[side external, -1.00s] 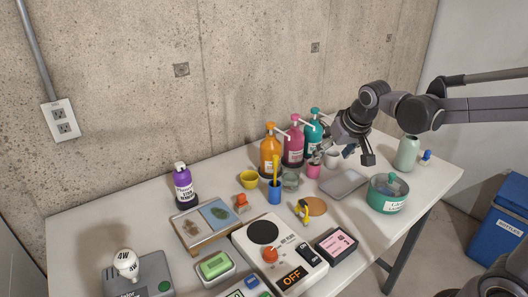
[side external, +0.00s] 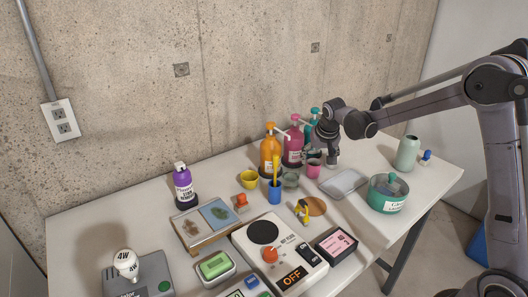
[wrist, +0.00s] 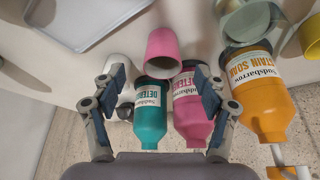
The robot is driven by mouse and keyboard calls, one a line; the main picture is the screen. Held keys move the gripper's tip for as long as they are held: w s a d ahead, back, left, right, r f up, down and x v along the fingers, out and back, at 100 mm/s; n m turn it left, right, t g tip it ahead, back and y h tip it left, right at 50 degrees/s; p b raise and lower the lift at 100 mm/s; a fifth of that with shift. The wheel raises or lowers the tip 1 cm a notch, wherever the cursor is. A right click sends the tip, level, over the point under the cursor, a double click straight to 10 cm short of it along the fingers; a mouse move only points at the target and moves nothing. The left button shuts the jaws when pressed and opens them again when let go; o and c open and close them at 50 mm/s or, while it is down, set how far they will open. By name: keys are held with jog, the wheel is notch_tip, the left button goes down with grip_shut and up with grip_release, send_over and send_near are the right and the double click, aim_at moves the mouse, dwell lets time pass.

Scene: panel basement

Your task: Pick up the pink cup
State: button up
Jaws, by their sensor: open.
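The pink cup (side external: 313,169) stands upright on the table in front of the pump bottles. In the wrist view the pink cup (wrist: 162,48) lies ahead of the fingertips, close to the midline between them. My gripper (side external: 328,159) is just right of the cup and above the table in the side view. In the wrist view my gripper (wrist: 160,76) is open, with its two fingers spread and nothing held. The cup is apart from both fingers.
The pink bottle (wrist: 190,110), teal bottle (wrist: 150,112) and orange bottle (wrist: 262,100) are close by. A white cup (wrist: 123,68) is beside the left finger. A grey-green cup (side external: 291,178) and a blue cup (side external: 274,192) stand left. A grey tray (side external: 344,184) lies right.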

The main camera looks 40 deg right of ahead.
aim_at(313, 169)
jog(key=shift+w+x, duration=0.2)
jog(key=shift+x, duration=2.7)
jog(key=shift+c, duration=0.3)
jog(key=c, duration=1)
jog(key=shift+o, duration=0.2)
